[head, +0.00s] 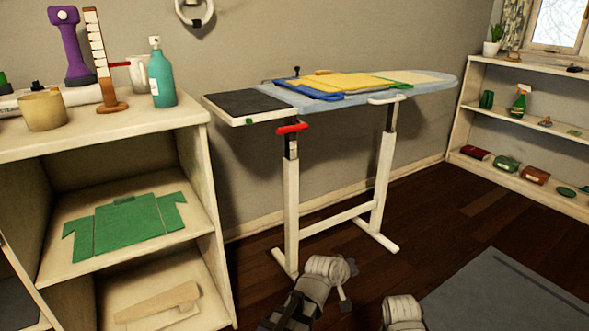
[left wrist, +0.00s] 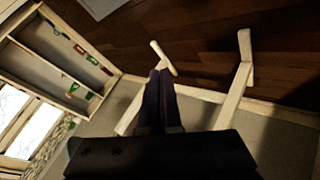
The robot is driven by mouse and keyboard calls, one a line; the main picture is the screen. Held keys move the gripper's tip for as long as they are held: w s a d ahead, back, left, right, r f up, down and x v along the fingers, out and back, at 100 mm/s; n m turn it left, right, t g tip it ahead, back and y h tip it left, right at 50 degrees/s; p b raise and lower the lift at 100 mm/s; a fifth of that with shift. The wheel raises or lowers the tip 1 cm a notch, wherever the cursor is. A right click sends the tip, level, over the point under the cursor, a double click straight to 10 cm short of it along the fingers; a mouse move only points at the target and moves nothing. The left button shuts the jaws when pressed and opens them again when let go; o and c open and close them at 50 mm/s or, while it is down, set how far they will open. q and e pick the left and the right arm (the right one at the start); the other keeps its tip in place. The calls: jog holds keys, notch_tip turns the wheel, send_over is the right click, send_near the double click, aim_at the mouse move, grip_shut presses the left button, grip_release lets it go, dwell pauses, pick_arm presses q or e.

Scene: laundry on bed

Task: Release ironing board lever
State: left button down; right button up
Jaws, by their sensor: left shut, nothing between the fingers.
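The ironing board (head: 440,80) stands against the wall in the head view, with a pale blue top and white legs. Its red lever (head: 292,128) sticks out under the left end, at the top of the left leg. My left arm rises from the bottom middle of the head view, low in front of the board and well below the lever. My left gripper (left wrist: 160,73) shows in the left wrist view, with dark fingers shut and empty. The board's white legs (left wrist: 236,88) show beyond it. The lever is not seen there. Only part of my right arm shows; its gripper is out of view.
A wooden shelf unit (head: 215,235) with a folded green shirt (head: 130,228) stands close at left. Another shelf (head: 530,128) stands at right. A grey mat (head: 500,295) lies on the floor.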

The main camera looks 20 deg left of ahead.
pick_arm(q)
jog(key=w+a+r+n+t+y, duration=0.1)
jog(key=w+r+n+t, duration=0.25)
jog(key=r+n, duration=0.2)
jog(key=w+r+n+t+y+b, duration=0.1)
jog(key=w+r+n+t, duration=0.1)
jog(key=r+n+t, duration=0.3)
jog(key=w+a+r+n+t+y, duration=0.1)
jog(key=w+r+n+t, duration=0.2)
jog(key=r+n, duration=0.3)
jog(key=s+a+r+n+g+y, duration=0.2)
jog(key=s+a+r+n+y, duration=0.2)
jog(key=n+y, duration=0.5)
jog(key=s+a+r+n+g+y, duration=0.3)
jog(key=n+y, duration=0.7)
jog(key=n, duration=0.5)
jog(key=s+a+r, duration=0.1)
jog(key=s+a, duration=0.1)
jog(key=a, duration=0.1)
jog(key=shift+s+a+y, duration=0.15)
jog(key=shift+a+y, duration=0.05)
jog(key=shift+y, duration=0.1)
pick_arm(e)
notch_tip(320, 180, down, 2)
jog(key=shift+f, duration=0.2)
pick_arm(q)
jog(key=shift+r+g, duration=0.15)
jog(key=shift+g, duration=0.1)
pick_arm(e)
jog(key=shift+r, duration=0.1)
